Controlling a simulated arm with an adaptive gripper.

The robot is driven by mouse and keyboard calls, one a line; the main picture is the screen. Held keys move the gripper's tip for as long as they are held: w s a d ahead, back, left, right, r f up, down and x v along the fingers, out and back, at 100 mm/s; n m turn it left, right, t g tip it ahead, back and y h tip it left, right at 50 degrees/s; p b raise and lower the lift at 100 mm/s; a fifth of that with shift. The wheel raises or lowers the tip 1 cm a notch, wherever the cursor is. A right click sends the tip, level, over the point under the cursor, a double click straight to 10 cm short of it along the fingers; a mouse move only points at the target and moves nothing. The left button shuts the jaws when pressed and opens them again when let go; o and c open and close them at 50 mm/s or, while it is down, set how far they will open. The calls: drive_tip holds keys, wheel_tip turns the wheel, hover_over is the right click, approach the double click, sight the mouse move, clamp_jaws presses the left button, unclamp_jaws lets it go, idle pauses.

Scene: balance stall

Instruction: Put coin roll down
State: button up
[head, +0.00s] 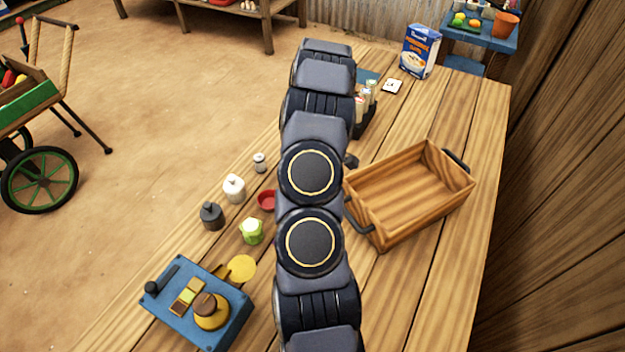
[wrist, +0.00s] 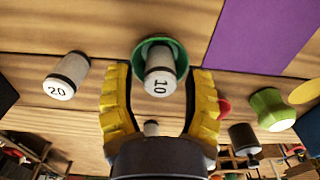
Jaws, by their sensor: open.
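In the wrist view, a pale roll with dark grey sides marked "10" (wrist: 160,80) stands in or on a round green dish (wrist: 148,46). My gripper (wrist: 161,75) has yellow fingers, spread on either side of this roll with gaps between. A similar roll marked "20" (wrist: 66,76) stands to the left, outside the fingers. A smaller pale-topped piece (wrist: 151,128) shows between the fingers near the palm.
A wooden crate (head: 374,233) with dark handles stands right of my arm. A blue scale (head: 223,334), green pot (head: 252,232), red dish (head: 266,200), white jar (head: 234,189) and dark jar (head: 211,216) stand left. A purple sheet (wrist: 262,35) lies by the green dish.

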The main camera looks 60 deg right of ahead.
wheel_tip(320, 180, up, 12)
drive_tip(key=w+a+r, duration=0.2)
drive_tip(key=a+r, duration=0.2)
drive_tip(key=a, duration=0.3)
drive_tip(key=w+a+r+n, duration=0.1)
drive_tip(key=w+a+r, duration=0.15)
drive_tip(key=a, duration=0.55)
drive_tip(key=w+a+r, duration=0.1)
drive_tip(key=a+r, duration=0.4)
drive_tip(key=a, duration=0.2)
drive_tip(key=s+a+r+g, duration=0.1)
drive_tip(key=s+a, duration=0.7)
drive_tip(key=s+a+r+m, duration=0.1)
drive_tip(key=s+a+r, duration=0.1)
drive_tip(key=s+a, duration=0.6)
drive_tip(key=shift+a+r+g, duration=0.25)
drive_tip(key=shift+a+g, duration=0.15)
drive_tip(key=shift+a, duration=0.1)
